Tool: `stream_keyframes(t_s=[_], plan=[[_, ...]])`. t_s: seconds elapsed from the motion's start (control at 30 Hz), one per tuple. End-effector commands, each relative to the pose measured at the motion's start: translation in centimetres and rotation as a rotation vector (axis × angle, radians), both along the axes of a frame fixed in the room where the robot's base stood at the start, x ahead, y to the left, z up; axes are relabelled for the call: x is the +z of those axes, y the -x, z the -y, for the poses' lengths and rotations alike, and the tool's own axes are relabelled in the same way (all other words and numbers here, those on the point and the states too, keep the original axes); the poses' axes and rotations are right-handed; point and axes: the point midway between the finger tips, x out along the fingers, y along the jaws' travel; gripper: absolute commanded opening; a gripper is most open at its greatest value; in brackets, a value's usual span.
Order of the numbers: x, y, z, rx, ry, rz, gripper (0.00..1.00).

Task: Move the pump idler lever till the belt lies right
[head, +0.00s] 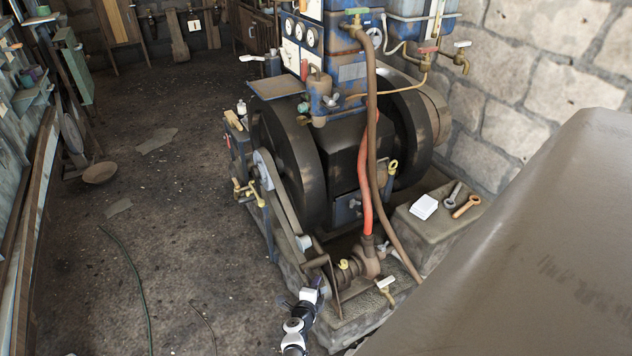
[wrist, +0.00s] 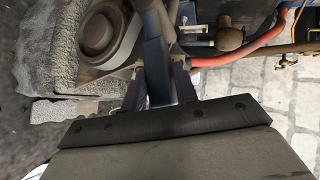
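My gripper (head: 318,285) is low at the front of the engine, close to the belt drive's lower end. In the wrist view its two dark fingers (wrist: 160,80) stand on either side of a blue bar (wrist: 153,48), which looks like the idler lever. Whether both fingers press on the bar is hard to tell. The belt (head: 283,205) slopes from the upper pulley (head: 264,168) beside the flywheel (head: 290,150) to the small lower pulley (head: 304,242). A round pulley-like part (wrist: 100,35) lies left of the bar. How the belt sits on its pulleys is too small to tell.
A stone ledge (head: 432,228) holds a white pad and tools. The floor at left (head: 170,230) is mostly clear.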

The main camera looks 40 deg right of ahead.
Motion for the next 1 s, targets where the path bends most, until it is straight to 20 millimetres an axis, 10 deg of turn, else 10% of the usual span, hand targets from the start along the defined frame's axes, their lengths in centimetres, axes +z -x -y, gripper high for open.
stream_keyframes(t_s=[0.17, 0.53, 1.0], plan=[[0.1, 0.0, 0.1, -0.001, 0.001, 0.002, 0.50], [0.5, 0.3, -0.6, 0.001, 0.001, 0.001, 0.50], [3.8, 4.8, -8.2, 0.003, 0.000, -0.001, 0.50]])
